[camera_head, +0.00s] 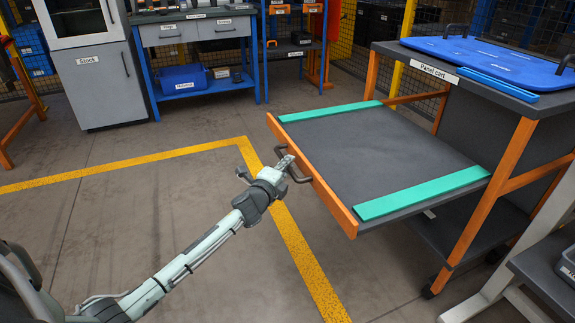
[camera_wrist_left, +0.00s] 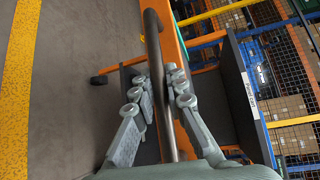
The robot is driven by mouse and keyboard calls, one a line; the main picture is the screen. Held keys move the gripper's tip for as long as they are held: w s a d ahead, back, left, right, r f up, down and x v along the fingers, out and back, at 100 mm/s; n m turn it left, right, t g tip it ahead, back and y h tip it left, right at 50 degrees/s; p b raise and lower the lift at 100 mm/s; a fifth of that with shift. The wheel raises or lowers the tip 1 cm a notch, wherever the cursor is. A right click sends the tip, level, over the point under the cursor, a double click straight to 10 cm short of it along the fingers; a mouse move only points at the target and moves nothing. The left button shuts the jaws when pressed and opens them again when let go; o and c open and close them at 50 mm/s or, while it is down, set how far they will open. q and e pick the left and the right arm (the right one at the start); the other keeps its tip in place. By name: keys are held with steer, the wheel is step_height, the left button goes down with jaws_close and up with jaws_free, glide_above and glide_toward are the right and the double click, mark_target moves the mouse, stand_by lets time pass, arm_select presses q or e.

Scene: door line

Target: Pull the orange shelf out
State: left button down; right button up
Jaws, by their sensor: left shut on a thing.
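The orange-edged shelf (camera_head: 370,146) extends out of the panel cart (camera_head: 470,120) toward the left in the head view. It has a dark top, an orange front edge and two green strips, and nothing stands on it. A dark bar handle (camera_head: 297,176) is fixed to its front edge. My left gripper (camera_head: 286,163) is at this handle, shut on it. In the left wrist view the handle (camera_wrist_left: 153,50) runs between the fingers of the gripper (camera_wrist_left: 162,95), and the orange edge lies beside it. My right gripper is not in view.
A blue panel (camera_head: 500,60) lies on the cart's top. A grey cabinet (camera_head: 98,85) and a workbench (camera_head: 200,35) with a blue bin (camera_head: 182,79) stand at the back. The floor left of the shelf is clear, with yellow lines (camera_head: 130,158).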

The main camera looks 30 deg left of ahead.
arm_select(q)
steer(key=c, duration=1.5)
jaws_free()
steer(key=shift+c, duration=0.2)
steer(key=s+d+r, duration=0.1)
steer(key=s, duration=1)
steer(key=shift+s+d+r, duration=0.25)
steer(key=shift+s+r, duration=0.05)
steer(key=shift+s, duration=0.1)
steer(key=s+f+n+g+y, duration=0.1)
steer(key=s+f+n+g, duration=0.2)
steer(key=s+f+n, duration=0.3)
steer(key=s+f+n+g, duration=0.3)
steer(key=s+f, duration=0.1)
steer(key=f, duration=0.5)
steer(key=s+d+f+n+g+h, duration=0.1)
steer(key=s+d+f+n+g, duration=0.2)
steer(key=s+f, duration=0.3)
steer(key=s+d+f+n+g+h, duration=0.1)
steer(key=s+d+f+n+g, duration=0.3)
steer(key=s, duration=0.7)
steer(key=shift+d+f+n, duration=0.3)
steer(key=shift+d+f, duration=0.65)
steer(key=shift+d, duration=0.25)
